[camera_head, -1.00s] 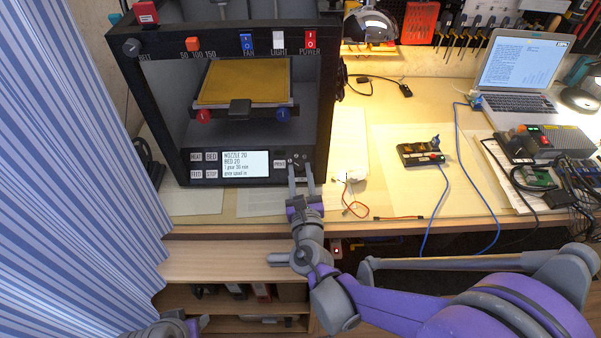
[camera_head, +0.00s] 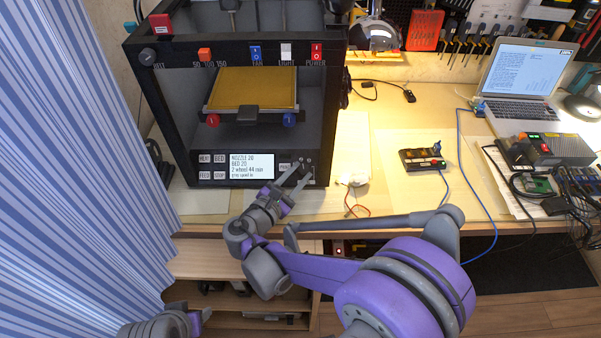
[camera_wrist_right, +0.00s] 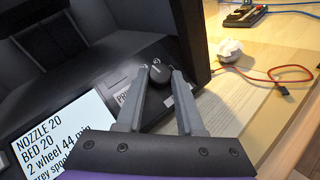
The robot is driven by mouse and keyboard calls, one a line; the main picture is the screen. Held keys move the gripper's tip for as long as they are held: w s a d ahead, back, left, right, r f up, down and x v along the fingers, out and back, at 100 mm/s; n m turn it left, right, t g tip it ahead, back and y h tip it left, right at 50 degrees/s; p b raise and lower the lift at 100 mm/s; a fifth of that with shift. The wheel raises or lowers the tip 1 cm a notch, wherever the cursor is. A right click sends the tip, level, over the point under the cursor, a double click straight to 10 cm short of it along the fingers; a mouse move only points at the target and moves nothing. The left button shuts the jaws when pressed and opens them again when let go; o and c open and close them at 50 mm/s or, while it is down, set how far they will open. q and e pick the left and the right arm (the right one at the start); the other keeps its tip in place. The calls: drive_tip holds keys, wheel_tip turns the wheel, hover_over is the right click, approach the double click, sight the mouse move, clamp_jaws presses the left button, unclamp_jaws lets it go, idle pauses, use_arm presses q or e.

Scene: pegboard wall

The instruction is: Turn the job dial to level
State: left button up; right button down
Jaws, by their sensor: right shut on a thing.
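The job dial (camera_wrist_right: 158,70) is a small dark round knob on the printer's front panel, right of the screen. In the right wrist view it sits between the fingertips of my right gripper (camera_wrist_right: 159,80), which is shut on it. In the head view the right gripper (camera_head: 304,170) reaches the panel's right end and covers most of the dial. The screen (camera_head: 251,166) reads "NOZZLE 20, BED 20, 2 wheel 44 min" with a line about grey spool below. My left gripper (camera_head: 198,319) shows only partly at the bottom left; its fingers are unclear.
The black printer (camera_head: 332,110) has panel buttons (camera_head: 212,166) left of the screen and rocker switches (camera_head: 286,52) along its top. A striped curtain (camera_head: 80,180) hangs at the left.

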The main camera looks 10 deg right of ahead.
drive_tip(key=m+g+p, duration=0.1)
drive_tip(key=m+g, duration=0.1)
drive_tip(key=m+g+p, duration=0.1)
drive_tip(key=m+g, duration=0.1)
drive_tip(key=m, duration=0.1)
drive_tip(key=w+r+m+g+h+p, duration=0.1)
drive_tip(key=m+g, duration=0.1)
drive_tip(key=shift+a+p, duration=0.25)
drive_tip(key=shift+p, duration=0.15)
drive_tip(key=m+g, duration=0.1)
drive_tip(key=m+g+p, duration=0.1)
drive_tip(key=m+g+y+p, duration=0.1)
drive_tip(key=m, duration=0.1)
drive_tip(key=shift+w+d+r, duration=0.1)
drive_tip(key=shift+w+r, duration=0.1)
drive_tip(key=shift+w, duration=0.05)
drive_tip(key=shift+m+g+y+p, duration=0.5)
drive_tip(key=shift+m+g+p, duration=0.05)
drive_tip(key=shift+m+g, duration=0.25)
drive_tip(key=shift+w, duration=0.1)
drive_tip(key=c, duration=0.8)
unclamp_jaws()
drive_tip(key=v, duration=1)
drive_tip(key=shift+a+r+p, duration=0.2)
drive_tip(key=shift+a+p, duration=0.05)
drive_tip(key=shift+p, duration=0.05)
